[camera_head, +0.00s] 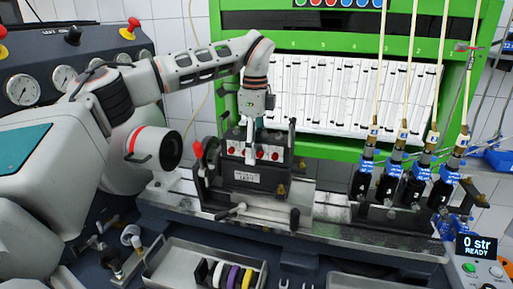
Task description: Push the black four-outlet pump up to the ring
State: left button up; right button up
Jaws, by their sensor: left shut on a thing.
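The fingers partly hide the pump's upper part. A dark ring with a red part (198,150) stands at the pump's left end. I cannot tell whether the pump touches it. My right gripper is not in view.
Several black injectors with blue fittings (414,188) stand on the rail at right. A clamp lever (231,211) sticks out in front of the pump. A grey tray (205,265) with coloured rings lies at the front. The rail (325,205) is clear between pump and injectors.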

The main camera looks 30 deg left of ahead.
aim_at(243, 146)
pick_arm(q)
jog(key=shift+s+a+f, duration=0.1)
jog(key=shift+a, duration=0.1)
jog(key=shift+s+a, duration=0.25)
jog(key=shift+a, duration=0.6)
jog(key=shift+s+a, duration=0.15)
jog(key=shift+a, duration=0.4)
dwell(0.3)
jog(key=o, duration=2.2)
jog(key=shift+a, duration=0.15)
jog(key=shift+c, duration=0.2)
